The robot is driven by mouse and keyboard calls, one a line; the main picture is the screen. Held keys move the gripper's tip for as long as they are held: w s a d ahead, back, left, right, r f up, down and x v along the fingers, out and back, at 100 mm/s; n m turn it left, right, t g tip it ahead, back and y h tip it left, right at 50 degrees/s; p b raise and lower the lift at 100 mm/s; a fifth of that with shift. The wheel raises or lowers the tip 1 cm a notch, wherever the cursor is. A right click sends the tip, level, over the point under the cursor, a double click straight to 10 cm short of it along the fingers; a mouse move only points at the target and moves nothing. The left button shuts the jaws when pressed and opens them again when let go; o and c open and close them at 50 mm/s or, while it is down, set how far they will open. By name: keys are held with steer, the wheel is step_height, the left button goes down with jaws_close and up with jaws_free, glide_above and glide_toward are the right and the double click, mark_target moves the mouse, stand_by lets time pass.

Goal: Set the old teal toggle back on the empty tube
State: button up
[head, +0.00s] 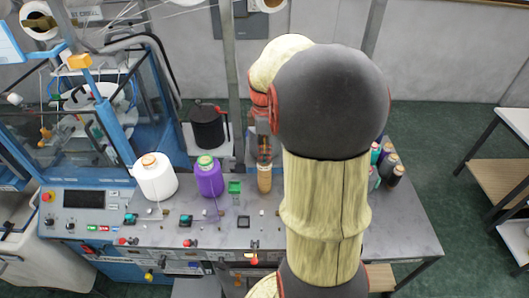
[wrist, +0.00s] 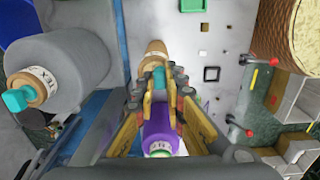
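In the head view a bare tan tube (head: 264,178) stands upright on the bench, and my gripper (head: 264,150) is directly above it. In the wrist view the tan tube (wrist: 155,48) shows just beyond the fingertips of my gripper (wrist: 162,75). A teal plug (wrist: 16,101) sits at the tan core of a large grey cone at the left of the wrist view. I cannot tell whether it is the task's toggle.
A purple cone (head: 208,178) stands left of the tube, close beside my fingers in the wrist view (wrist: 160,130). Red-knobbed levers (wrist: 275,60) line the bench front. Several small cones (head: 388,168) stand right.

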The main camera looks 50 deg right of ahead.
steer(key=o, duration=0.6)
steer(key=shift+c, duration=0.2)
step_height(320, 180, up, 12)
stand_by(0.3)
stand_by(0.5)
